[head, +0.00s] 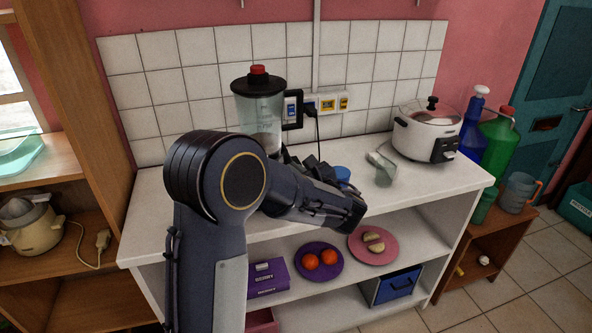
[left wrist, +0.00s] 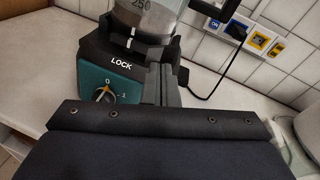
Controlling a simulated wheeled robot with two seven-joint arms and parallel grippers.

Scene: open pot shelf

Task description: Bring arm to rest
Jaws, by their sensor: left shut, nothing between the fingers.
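My left arm comes in from the lower left in the head view, bends at a dark round elbow and reaches over the white counter. My left gripper (head: 300,163) is in front of the blender's base, partly hidden by my arm. In the left wrist view its fingers (left wrist: 160,78) are together with nothing between them. They point at the black and teal blender base (left wrist: 110,80); I cannot tell whether they touch it. The blender (head: 260,112) stands upright with its lid on. My right gripper is in neither view.
A rice cooker (head: 427,130), a clear glass (head: 383,169) and a blue-lidded item (head: 342,174) stand on the counter (head: 440,185). A purple plate (head: 319,275) and a pink plate (head: 358,252) sit on the shelf below. A wooden shelf (head: 92,125) borders the left.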

